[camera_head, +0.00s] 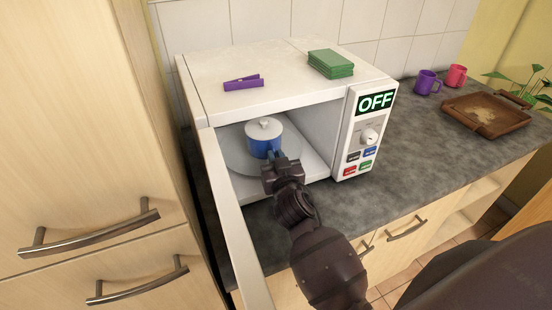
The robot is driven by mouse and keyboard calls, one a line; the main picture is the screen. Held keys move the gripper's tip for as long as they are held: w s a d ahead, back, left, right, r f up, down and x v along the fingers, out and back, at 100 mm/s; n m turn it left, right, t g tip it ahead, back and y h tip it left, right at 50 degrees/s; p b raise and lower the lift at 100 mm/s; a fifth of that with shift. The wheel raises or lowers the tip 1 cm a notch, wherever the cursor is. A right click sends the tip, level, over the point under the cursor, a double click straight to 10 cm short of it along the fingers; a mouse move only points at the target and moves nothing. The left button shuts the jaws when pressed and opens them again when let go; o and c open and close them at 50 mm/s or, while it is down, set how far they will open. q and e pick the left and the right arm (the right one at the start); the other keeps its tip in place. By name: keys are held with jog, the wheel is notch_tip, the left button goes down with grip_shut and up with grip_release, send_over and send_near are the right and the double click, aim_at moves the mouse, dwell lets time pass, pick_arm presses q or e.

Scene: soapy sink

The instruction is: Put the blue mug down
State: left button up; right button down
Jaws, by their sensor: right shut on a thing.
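The blue mug (260,145) is inside the open white microwave (220,99), over the round turntable (232,154). A pale grey lid with a knob (264,129) covers its top. The mug looks upright; I cannot tell whether its base touches the turntable. My right gripper (275,158) reaches in through the open front and is shut on the mug at its near side. The gripper hides part of the mug's lower front. My left gripper is not in view.
The microwave door (236,225) stands open at the left. A purple clip (243,82) and green sponges (331,63) lie on top. Purple (427,82) and pink (456,76) mugs and a brown tray (487,123) occupy the right counter. The counter (398,135) beside the microwave is clear.

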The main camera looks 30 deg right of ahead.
jog(key=shift+f, duration=0.15)
jog(key=c, duration=1.2)
grip_release()
jog(key=shift+s+f, duration=0.1)
jog(key=shift+f, duration=0.15)
jog(key=shift+o, duration=0.2)
jog(key=shift+r+p, duration=0.4)
jog(key=shift+r, duration=0.05)
jog(key=shift+s+r, duration=0.15)
jog(key=b+v, duration=0.1)
jog(key=v, duration=1)
jog(key=shift+s+r, duration=0.25)
jog(key=shift+a, duration=0.1)
